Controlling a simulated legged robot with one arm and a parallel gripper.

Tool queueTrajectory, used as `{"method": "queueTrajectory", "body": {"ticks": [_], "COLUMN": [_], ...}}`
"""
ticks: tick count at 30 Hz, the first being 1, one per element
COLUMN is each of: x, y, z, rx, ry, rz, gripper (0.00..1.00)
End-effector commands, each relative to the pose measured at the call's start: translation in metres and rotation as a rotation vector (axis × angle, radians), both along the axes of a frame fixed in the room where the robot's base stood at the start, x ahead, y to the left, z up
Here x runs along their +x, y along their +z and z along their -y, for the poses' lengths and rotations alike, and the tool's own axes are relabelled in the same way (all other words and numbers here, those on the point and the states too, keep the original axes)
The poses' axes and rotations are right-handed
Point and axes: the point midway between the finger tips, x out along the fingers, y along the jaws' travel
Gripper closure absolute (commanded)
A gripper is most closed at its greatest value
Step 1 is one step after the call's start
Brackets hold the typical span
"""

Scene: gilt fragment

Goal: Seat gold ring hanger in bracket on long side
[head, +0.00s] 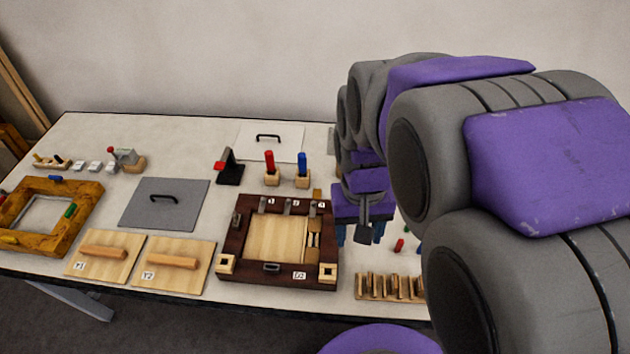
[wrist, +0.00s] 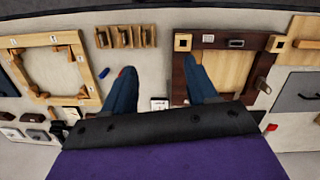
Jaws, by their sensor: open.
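My gripper (head: 360,238) hangs above the table just right of the dark wood frame (head: 231,243). In the wrist view its blue fingers (wrist: 158,66) are spread apart with nothing between them. The dark frame (wrist: 178,82) also shows there, beyond the right finger. It has small grey metal pieces along its far side, one on its left side and one on its near side. Pale square blocks sit at its near corners. I cannot make out a gold ring hanger for certain; a small golden piece (head: 317,194) shows at the frame's far right corner.
A rack of wooden pieces (head: 390,288) stands at the front edge. A pale frame (wrist: 34,82) lies left in the wrist view. Handled boards (head: 128,234), a grey lid (head: 140,212), an orange-brown frame (head: 83,222) and red and blue-handled tools (head: 270,163) fill the left and back.

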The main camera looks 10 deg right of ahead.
Motion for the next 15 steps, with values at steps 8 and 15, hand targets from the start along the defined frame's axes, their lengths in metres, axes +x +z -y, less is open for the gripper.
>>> {"method": "queueTrajectory", "body": {"ticks": [8,15], "x": [0.105,0.188], "y": [-0.004,-0.025], "z": [0.011,0.015], "rx": [-0.031,-0.041], "ry": [-0.089,-0.131], "rz": [0.036,0.069], "gripper": [0.43,0.43]}}
